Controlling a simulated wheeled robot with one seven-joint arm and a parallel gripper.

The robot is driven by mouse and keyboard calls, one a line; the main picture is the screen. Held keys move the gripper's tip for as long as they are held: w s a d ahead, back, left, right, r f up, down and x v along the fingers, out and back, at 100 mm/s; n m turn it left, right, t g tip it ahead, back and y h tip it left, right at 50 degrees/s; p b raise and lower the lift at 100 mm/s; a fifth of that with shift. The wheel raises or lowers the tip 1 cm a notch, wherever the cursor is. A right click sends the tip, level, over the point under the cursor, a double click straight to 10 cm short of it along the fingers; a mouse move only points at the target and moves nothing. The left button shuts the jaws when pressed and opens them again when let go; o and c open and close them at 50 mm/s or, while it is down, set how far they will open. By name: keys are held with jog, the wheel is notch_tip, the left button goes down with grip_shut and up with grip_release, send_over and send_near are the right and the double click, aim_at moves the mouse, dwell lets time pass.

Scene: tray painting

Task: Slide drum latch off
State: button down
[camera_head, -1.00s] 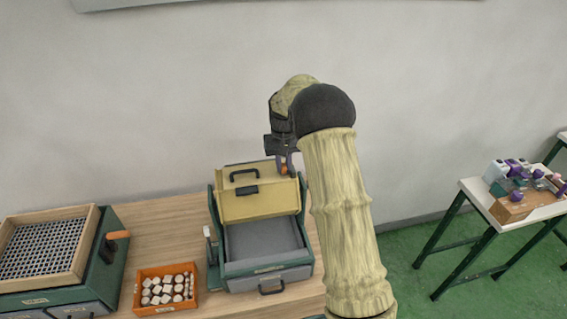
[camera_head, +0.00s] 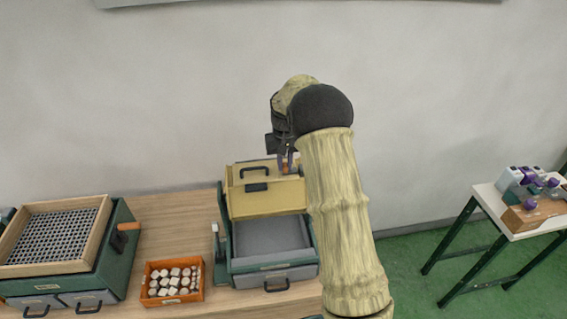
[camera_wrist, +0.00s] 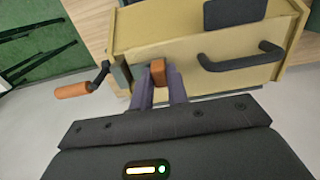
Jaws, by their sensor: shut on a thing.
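The drum (camera_head: 264,203) is a yellow box with a black handle, in the green-sided machine on the wooden table. In the wrist view its yellow face (camera_wrist: 190,45) fills the upper part. The latch (camera_wrist: 158,70) is a small orange-brown block at the drum's edge, beside a grey-green bracket. My gripper (camera_wrist: 159,86) has its purple fingers on both sides of the latch and is shut on it. In the head view my gripper (camera_head: 287,164) is at the drum's top right, and my arm hides the machine's right side.
A crank with an orange grip (camera_wrist: 76,90) sticks out beside the drum. An open grey drawer (camera_head: 270,238) lies below the drum. An orange tray of pale pieces (camera_head: 173,282) and a wood-framed mesh sieve (camera_head: 101,215) stand left. A white side table (camera_head: 497,206) is at right.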

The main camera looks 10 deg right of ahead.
jog(key=c, duration=1.4)
grip_release()
jog(key=shift+a, duration=0.35)
jog(key=shift+o, duration=0.2)
jog(key=shift+d+r, duration=0.1)
jog(key=shift+d, duration=0.1)
notch_tip(320, 180, up, 17)
jog(key=b, duration=0.3)
jog(key=shift+r+b, duration=0.15)
jog(key=shift+b, duration=0.15)
jog(key=shift+a, duration=0.15)
jog(key=s+f+t+b, duration=0.1)
jog(key=s+f, duration=0.6)
jog(key=s, duration=0.3)
jog(key=s+a+f+b, duration=0.1)
jog(key=s+f+b, duration=0.1)
jog(key=s+f, duration=0.5)
jog(key=s+a+f+n+t+b, duration=0.1)
jog(key=s+f+b, duration=0.1)
jog(key=s+f, duration=0.5)
jog(key=s, duration=0.5)
jog(key=shift+s+f+t, duration=0.25)
jog(key=shift+s+t, duration=0.05)
jog(key=shift+s, duration=0.05)
